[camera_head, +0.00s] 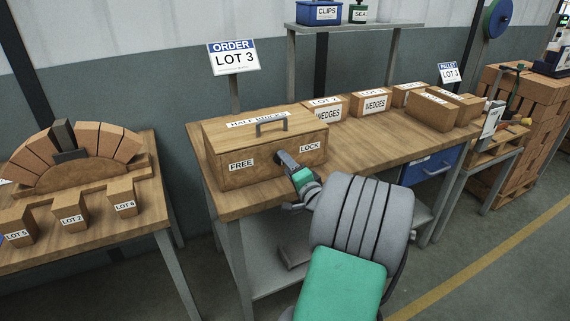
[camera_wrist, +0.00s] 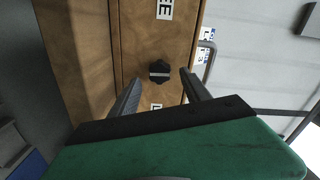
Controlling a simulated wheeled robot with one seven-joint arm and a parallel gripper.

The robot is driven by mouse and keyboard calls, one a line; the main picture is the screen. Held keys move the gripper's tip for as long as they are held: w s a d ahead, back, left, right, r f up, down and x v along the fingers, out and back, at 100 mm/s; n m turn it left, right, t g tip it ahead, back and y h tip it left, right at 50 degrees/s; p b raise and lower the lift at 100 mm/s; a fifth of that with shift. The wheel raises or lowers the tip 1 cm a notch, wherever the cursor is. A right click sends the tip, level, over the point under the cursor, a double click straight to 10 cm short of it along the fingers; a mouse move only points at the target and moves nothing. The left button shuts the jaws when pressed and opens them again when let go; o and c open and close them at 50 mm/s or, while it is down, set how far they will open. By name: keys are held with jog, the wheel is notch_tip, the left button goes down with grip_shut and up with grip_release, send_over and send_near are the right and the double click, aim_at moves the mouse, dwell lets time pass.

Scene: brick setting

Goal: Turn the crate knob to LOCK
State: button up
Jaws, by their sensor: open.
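The wooden crate (camera_head: 222,176) stands on the workbench, with a FREE label (camera_head: 241,165) on the left of its front and a LOCK label (camera_head: 309,147) on the right. In the wrist view the dark, lobed knob (camera_wrist: 159,67) sits on the crate face between the two labels, which are partly cut off or covered. A pale bar crosses the knob; I cannot tell which label it indicates. My gripper (camera_wrist: 160,77) is open, its fingers on either side of the knob in the picture; contact is not visible. In the head view my gripper (camera_head: 284,160) hides the knob.
The crate has a grey top handle (camera_head: 271,126). WEDGES boxes (camera_head: 370,102) and other cartons stand to its right on the bench (camera_head: 372,150). A left table (camera_head: 100,232) holds a brick arch and small LOT blocks. An ORDER LOT 3 sign (camera_head: 234,57) stands behind.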

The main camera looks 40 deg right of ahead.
jog(key=v, duration=0.6)
jog(key=w+a+n+g+y+p, duration=0.25)
jog(key=a+n+y, duration=0.2)
jog(key=a, duration=0.55)
jog(key=w+a+n+g+y+p, duration=0.2)
jog(key=w+a+n+g+y, duration=0.15)
jog(key=a+n, duration=0.45)
jog(key=s+a+r+n+g+h+p, duration=0.3)
jog(key=s+a+n+g+p, duration=0.2)
jog(key=s+a, duration=1)
jog(key=a+g, duration=0.1)
jog(key=g, duration=0.2)
jog(key=shift+s+a+p, duration=0.15)
jog(key=shift+p, duration=0.2)
